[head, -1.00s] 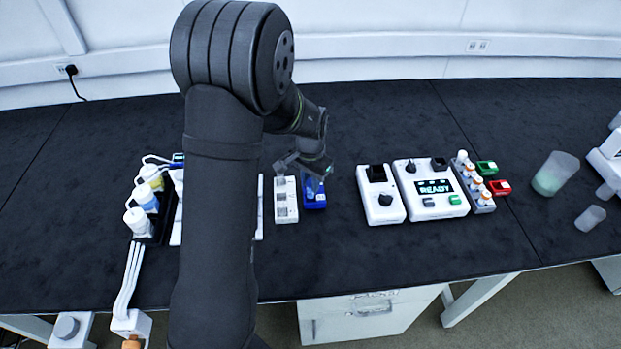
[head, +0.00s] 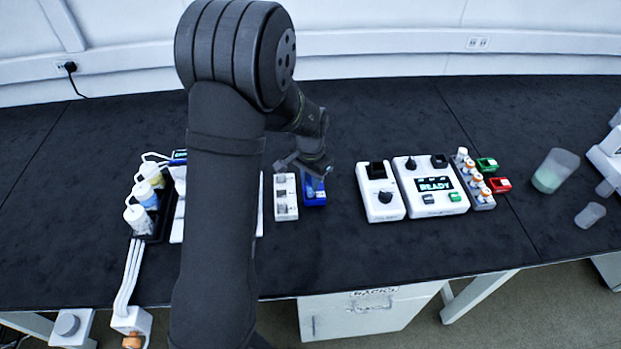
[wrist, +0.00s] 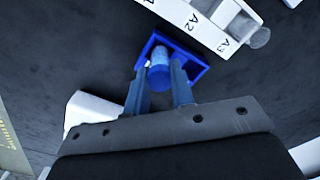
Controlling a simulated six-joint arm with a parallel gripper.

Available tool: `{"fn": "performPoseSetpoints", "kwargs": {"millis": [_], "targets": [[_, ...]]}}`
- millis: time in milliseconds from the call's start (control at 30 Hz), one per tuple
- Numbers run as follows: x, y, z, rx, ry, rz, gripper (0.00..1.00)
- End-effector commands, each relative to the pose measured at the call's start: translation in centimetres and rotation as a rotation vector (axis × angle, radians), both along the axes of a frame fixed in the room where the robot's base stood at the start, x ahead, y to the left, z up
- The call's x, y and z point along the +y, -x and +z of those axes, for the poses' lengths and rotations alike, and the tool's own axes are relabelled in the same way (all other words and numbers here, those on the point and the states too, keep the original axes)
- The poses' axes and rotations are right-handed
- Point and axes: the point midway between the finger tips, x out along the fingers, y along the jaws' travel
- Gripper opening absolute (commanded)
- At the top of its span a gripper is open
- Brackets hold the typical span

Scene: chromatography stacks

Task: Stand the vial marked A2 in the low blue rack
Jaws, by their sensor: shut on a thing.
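The low blue rack (wrist: 197,69) lies under my gripper in the wrist view; in the head view the blue rack (head: 314,199) stands just right of a white labelled rack. My gripper (wrist: 160,88) is shut on a blue-topped vial (wrist: 159,78), one finger on each side. The vial is over or in the blue rack; I cannot tell whether its base is seated. Its marking is not visible. In the head view my gripper (head: 312,170) is above the blue rack and partly hides it. The white rack (wrist: 207,32) carries the labels A2 and A3.
A grey-topped item (wrist: 260,37) sits by the A3 label. Right of the blue rack is clear bench, then a white device with a knob (head: 382,197) and a READY console (head: 434,202). Bottles in a black tray (head: 158,228) stand to the left.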

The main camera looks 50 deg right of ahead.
Motion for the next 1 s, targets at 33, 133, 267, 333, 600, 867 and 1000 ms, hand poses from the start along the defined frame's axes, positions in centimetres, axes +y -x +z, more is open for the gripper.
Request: {"fn": "performPoseSetpoints", "kwargs": {"millis": [33,133,267,333,600,867,1000], "targets": [[0.0,0.0,-0.1,0.0,-0.001,0.0,0.0],[0.0,0.0,-0.3,0.0,-0.001,0.0,0.0],[0.0,0.0,-0.6,0.001,-0.001,0.0,0.0],[0.0,0.0,-0.8,0.001,-0.002,0.0,0.0],[0.0,0.0,-1.3,0.0,-0.001,0.0,0.0],[0.0,0.0,-1.8,0.0,-0.001,0.0,0.0],[0.0,0.0,-1.9,0.0,-0.001,0.0,0.0]]}}
